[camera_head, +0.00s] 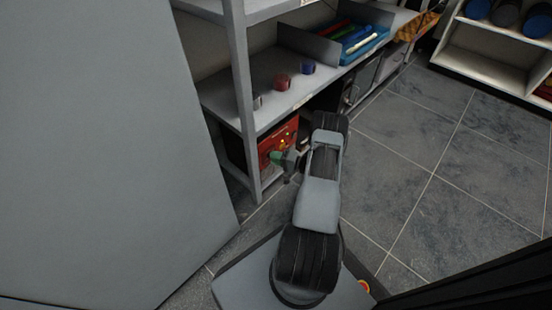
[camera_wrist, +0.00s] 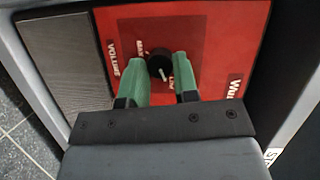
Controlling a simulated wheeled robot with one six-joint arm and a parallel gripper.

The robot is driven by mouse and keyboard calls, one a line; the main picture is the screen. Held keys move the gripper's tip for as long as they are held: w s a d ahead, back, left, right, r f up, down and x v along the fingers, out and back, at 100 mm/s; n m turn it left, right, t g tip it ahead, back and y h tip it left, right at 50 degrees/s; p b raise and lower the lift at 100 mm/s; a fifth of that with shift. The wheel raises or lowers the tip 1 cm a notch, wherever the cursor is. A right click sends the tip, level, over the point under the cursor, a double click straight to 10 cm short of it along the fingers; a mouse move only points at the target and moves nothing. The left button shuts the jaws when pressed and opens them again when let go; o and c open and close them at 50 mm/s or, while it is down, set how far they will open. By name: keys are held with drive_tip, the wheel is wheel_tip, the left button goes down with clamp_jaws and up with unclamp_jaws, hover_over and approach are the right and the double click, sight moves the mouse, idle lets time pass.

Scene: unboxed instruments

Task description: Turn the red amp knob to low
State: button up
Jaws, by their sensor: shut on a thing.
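The red amp (camera_head: 279,146) stands at the bottom of the grey shelf unit, and its red front fills the middle of the wrist view (camera_wrist: 215,35). Its round black knob (camera_wrist: 160,67) carries a short white pointer line, directed down and slightly right towards the LOW label. The MAX label is on the knob's upper left, beside the word VOLUME. My gripper (camera_wrist: 159,63) has its green fingers on both sides of the knob and is shut on it. In the head view my gripper (camera_head: 281,157) is at the amp's front, and the knob is hidden there.
The shelf board (camera_head: 263,113) above the amp holds a red item (camera_head: 282,81) and a blue item (camera_head: 308,67). A blue tray (camera_head: 362,48) sits farther back. The tiled floor (camera_head: 400,170) at right is clear.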

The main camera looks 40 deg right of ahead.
drive_tip(key=o, duration=0.9)
drive_tip(key=p+v, duration=0.3)
drive_tip(key=v, duration=1)
drive_tip(key=shift+s+d, duration=0.2)
drive_tip(key=shift+s, duration=0.15)
